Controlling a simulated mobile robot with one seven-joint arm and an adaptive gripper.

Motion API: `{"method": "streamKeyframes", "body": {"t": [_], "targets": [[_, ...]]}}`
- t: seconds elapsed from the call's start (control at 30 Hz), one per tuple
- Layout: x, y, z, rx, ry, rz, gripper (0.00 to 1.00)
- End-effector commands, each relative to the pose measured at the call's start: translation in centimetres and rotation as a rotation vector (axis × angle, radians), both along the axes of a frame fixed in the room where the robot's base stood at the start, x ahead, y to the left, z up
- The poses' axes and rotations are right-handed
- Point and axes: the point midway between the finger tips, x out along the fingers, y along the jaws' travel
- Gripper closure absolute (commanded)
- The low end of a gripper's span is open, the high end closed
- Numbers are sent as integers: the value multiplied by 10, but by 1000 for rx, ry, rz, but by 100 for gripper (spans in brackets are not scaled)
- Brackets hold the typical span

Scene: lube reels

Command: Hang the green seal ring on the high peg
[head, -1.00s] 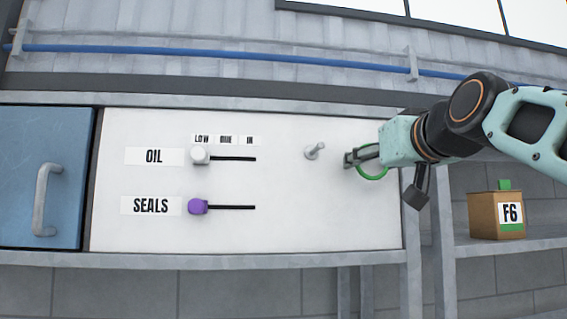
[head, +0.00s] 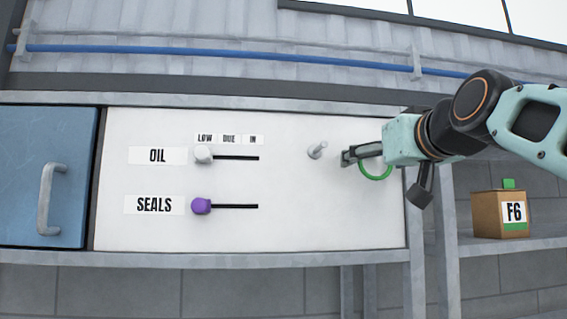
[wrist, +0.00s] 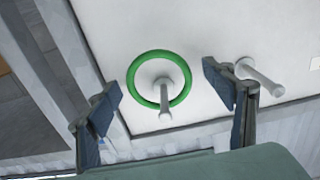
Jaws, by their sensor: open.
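The green seal ring (wrist: 130,82) is around a pale peg (wrist: 164,98) on the white panel in the wrist view. The peg passes through the ring and crosses in front of its lower edge in that picture. My gripper (wrist: 160,79) is open, with one finger on each side of the ring, apart from it. In the head view my gripper (head: 349,156) is at the panel's right part, with the ring (head: 376,178) showing below it; it hides that peg. A second, bare peg (head: 317,150) stands to the left; it also shows in the wrist view (wrist: 262,79).
The white panel (head: 290,220) has OIL and SEALS sliders, with a white knob (head: 203,155) and a purple knob (head: 201,206). A blue door (head: 30,150) is at the left.

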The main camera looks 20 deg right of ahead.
Motion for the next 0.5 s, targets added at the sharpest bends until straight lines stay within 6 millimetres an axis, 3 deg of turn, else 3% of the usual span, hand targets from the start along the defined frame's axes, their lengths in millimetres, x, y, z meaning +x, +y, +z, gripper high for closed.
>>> {"method": "streamKeyframes", "body": {"t": [0.17,0.5], "targets": [[-12,2,1,1,-2,-1,25],[-79,18,1,0,-3,-2,25]]}}
